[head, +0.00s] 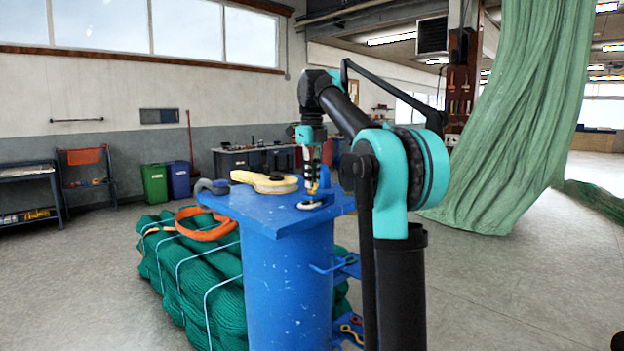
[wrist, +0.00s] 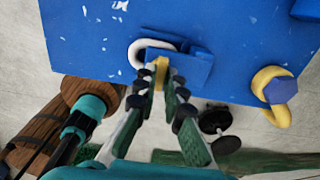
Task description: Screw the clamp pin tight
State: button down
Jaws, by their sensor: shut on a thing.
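My gripper (head: 311,185) points down over the front right of the blue stand top (head: 265,215). In the wrist view the fingertips (wrist: 160,76) are shut on a small yellow piece (wrist: 161,70), which appears to be the clamp pin. It sits beside a blue block (wrist: 188,68) on the stand. A pale ring-like loop (wrist: 140,47) lies against that block; it also shows in the head view (head: 309,205) beneath the fingers. The fingers hide most of the pin, and its thread is not visible.
A yellow shackle-like piece (wrist: 281,92) is at the right in the wrist view. A cream-and-yellow object (head: 264,182) and a grey hook-shaped piece (head: 210,187) lie on the stand. Bundled green netting (head: 185,270) with an orange sling (head: 203,224) is left of it. Green net (head: 520,110) hangs right.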

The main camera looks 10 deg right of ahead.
dwell(0.3)
jog(key=c, duration=1.6)
grip_release()
jog(key=shift+r, duration=5.95)
